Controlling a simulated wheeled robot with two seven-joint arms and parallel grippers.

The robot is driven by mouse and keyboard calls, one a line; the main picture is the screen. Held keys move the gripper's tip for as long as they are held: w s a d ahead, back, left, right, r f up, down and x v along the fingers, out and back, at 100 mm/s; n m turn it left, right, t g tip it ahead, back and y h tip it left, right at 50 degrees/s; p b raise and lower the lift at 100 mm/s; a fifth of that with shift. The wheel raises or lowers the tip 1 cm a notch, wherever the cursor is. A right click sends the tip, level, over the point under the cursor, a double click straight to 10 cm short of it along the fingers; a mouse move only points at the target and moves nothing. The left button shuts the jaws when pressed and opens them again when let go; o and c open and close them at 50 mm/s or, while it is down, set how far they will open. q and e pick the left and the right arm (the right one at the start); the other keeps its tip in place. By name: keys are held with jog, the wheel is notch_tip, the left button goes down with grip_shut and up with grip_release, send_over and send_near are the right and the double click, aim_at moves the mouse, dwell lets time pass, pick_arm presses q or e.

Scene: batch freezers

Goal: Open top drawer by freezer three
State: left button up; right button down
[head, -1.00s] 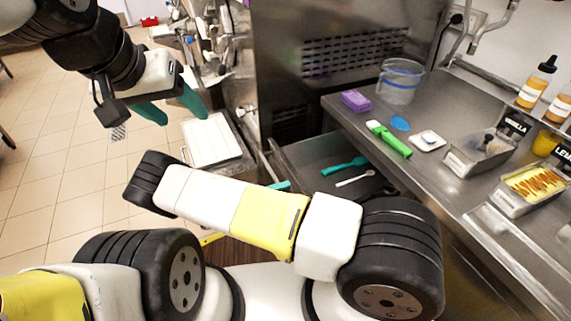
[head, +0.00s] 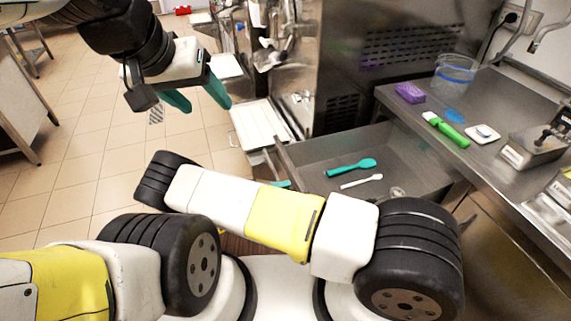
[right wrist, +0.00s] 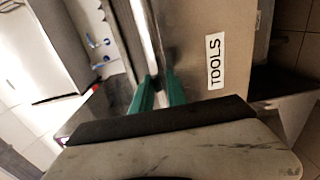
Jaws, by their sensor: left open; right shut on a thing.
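The drawer (head: 310,150) under the right-hand counter is pulled out, its inside in view. A teal spatula (head: 351,167) and a white spoon (head: 361,182) lie in it. In the right wrist view, the drawer front (right wrist: 196,75) bears a TOOLS label (right wrist: 215,60). My right gripper (right wrist: 158,88) is shut on the drawer's bar handle (right wrist: 148,40). In the head view only a bit of its teal fingers (head: 282,184) shows, as my forearm hides the rest. My left gripper (head: 207,103) is open and empty, above the floor at the upper left.
The steel counter (head: 410,120) holds a purple box (head: 410,93), a clear tub (head: 455,75), a green-handled scoop (head: 446,130) and a metal pan (head: 535,146). Steel freezers (head: 350,60) stand behind, with a white tray (head: 262,124) in front. Tiled floor (head: 80,160) is clear at left.

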jog(key=shift+a, duration=0.2)
jog(key=c, duration=1.3)
grip_release()
